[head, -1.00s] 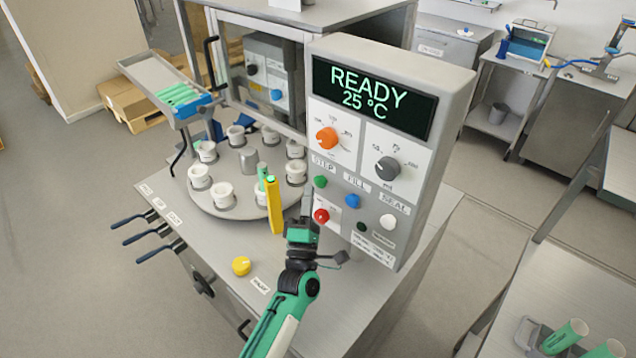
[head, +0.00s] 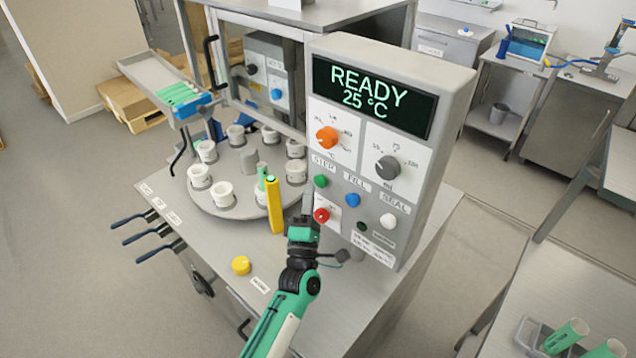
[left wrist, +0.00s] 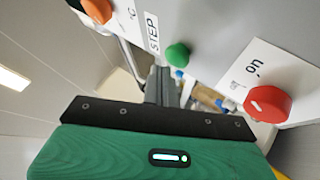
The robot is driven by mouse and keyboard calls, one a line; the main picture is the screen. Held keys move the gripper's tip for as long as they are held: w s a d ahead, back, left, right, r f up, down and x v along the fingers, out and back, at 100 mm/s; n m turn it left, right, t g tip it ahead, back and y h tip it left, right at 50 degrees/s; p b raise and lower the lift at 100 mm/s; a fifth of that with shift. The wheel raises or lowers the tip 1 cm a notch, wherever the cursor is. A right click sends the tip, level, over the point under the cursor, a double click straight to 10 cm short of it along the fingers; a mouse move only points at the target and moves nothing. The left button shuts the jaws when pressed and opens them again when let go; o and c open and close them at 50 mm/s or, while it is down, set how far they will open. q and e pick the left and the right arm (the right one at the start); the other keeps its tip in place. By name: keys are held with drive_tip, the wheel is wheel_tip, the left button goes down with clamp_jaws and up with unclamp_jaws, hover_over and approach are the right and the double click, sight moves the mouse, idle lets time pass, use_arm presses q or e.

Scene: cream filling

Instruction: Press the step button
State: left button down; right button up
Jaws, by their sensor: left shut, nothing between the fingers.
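The green step button (head: 320,181) is on the front of the control panel (head: 455,85), under a STEP label (head: 323,162). It also shows in the left wrist view (left wrist: 177,54), just beyond the fingertips. My left gripper (head: 307,196) is shut and empty, just left of and slightly below the button in the head view. In the left wrist view its closed fingers (left wrist: 160,84) point up toward the panel. The button's face is clear of them, and I see no contact. My right gripper is not in view.
A yellow upright piece (head: 274,205) stands close left of my gripper. Behind it is a turntable (head: 225,207) with several white cups.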

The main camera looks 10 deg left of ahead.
use_arm(q)
drive_tip(key=shift+w+d, duration=0.2)
drive_tip(key=shift+w, duration=0.1)
drive_tip(key=shift+w+d+b, duration=0.3)
drive_tip(key=shift+w+b, duration=0.1)
idle(0.8)
drive_tip(key=shift+s+a, duration=0.1)
drive_tip(key=shift+s, duration=0.05)
drive_tip(key=shift+s+a, duration=0.45)
drive_tip(key=shift+s, duration=0.2)
drive_tip(key=shift+p, duration=0.3)
drive_tip(key=shift+s+a+p, duration=0.25)
drive_tip(key=shift+s+a, duration=0.45)
drive_tip(key=shift+s, duration=0.35)
drive_tip(key=shift+s+a+p, duration=0.2)
drive_tip(key=shift+s+a, duration=0.5)
drive_tip(key=shift+s, duration=0.35)
